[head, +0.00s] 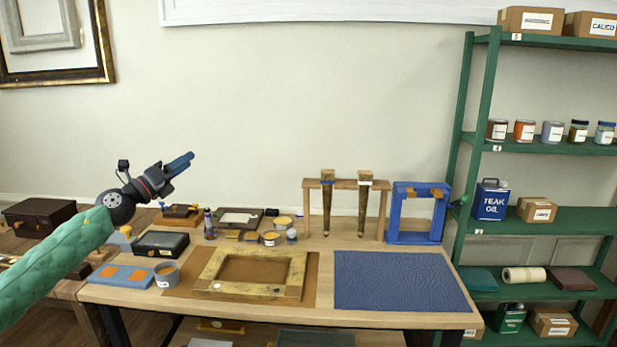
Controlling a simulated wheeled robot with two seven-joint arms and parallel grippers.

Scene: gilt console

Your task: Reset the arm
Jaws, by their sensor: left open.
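My left arm, in a green padded sleeve, comes in from the left in the head view. My left gripper (181,163) is raised above the back left part of the workbench, pointing up and to the right. It is open, and nothing shows between its blue fingers. It is clear of the bench items below it. My right gripper is not in the head view.
The wooden workbench (400,320) bears a gilt frame (205,287) on a brown mat, a blue mat (400,280), a stand (345,184) holding two legs, a blue frame (393,215) and small pots. Green shelves (482,100) stand at right. The air above the bench's middle is free.

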